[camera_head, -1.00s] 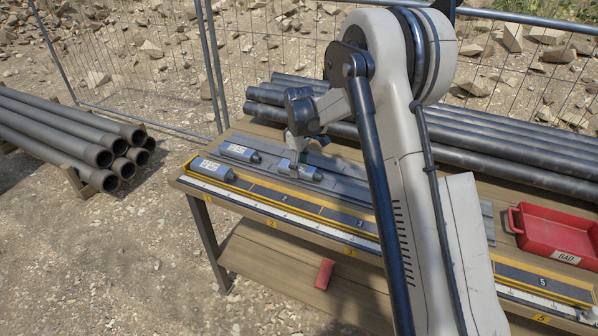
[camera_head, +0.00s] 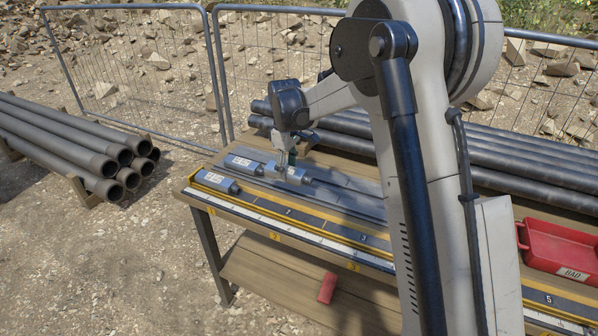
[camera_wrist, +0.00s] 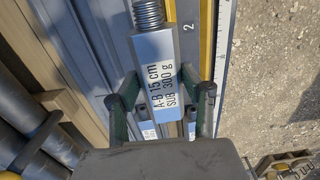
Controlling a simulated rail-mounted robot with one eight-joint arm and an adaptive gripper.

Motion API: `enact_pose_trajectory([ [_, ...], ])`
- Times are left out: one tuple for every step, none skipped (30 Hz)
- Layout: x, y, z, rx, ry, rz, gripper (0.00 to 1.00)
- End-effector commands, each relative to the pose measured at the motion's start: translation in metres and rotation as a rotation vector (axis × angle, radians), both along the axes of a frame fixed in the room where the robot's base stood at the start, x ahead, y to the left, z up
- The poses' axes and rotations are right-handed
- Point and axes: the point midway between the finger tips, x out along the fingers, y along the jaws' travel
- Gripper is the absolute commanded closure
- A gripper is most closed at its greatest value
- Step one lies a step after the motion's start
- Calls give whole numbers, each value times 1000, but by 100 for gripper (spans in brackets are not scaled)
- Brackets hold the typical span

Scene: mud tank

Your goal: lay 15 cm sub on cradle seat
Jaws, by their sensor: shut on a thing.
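The held sub (camera_head: 293,173) is a grey metal piece with a white label. In the wrist view, its label reads "A-B 15 cm SUB 300 g" on the sub (camera_wrist: 154,62), with a threaded pin at the top. My gripper (camera_head: 291,156) is shut on it; its green fingers (camera_wrist: 165,92) sit on both sides. The sub appears just above the grey grooved rails (camera_head: 340,196) of the bench; contact cannot be told. Two similar labelled subs lie to the left: one on the rails (camera_head: 244,165), one in the yellow-edged strip (camera_head: 214,181). I cannot tell which part is the cradle seat.
A numbered yellow-edged measuring strip (camera_head: 290,220) runs along the bench front. A red tray marked BAD (camera_head: 566,248) stands at the right. Long dark pipes (camera_head: 500,166) lie behind. A red object (camera_head: 327,287) is on the lower shelf. More pipes (camera_head: 70,150) are stacked left.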

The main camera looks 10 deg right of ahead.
Motion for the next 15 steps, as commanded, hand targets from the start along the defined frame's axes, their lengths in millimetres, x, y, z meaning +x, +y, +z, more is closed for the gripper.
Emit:
enact_pose_trajectory([
  [-5, 9, 6, 0, 0, 3, 95],
  [-8, 13, 10, 0, 0, 4, 95],
  [-11, 19, 13, 0, 0, 3, 95],
  [-13, 22, 16, 0, 0, 2, 95],
  [-15, 25, 18, 0, 0, 2, 95],
  [-17, 29, 21, 0, 0, 2, 95],
  [-19, 32, 22, 0, 0, 2, 95],
  [-20, 34, 24, 0, 0, 2, 95],
  [-22, 36, 26, 0, 0, 1, 95],
  [-23, 37, 27, 1, 1, 1, 95],
  [-24, 37, 28, 2, 2, 0, 95],
  [-26, 37, 29, 3, 5, -1, 95],
  [-28, 37, 30, 5, 8, -1, 95],
  [-29, 36, 30, 8, 12, -1, 95],
  [-32, 34, 30, 12, 17, -1, 95],
])
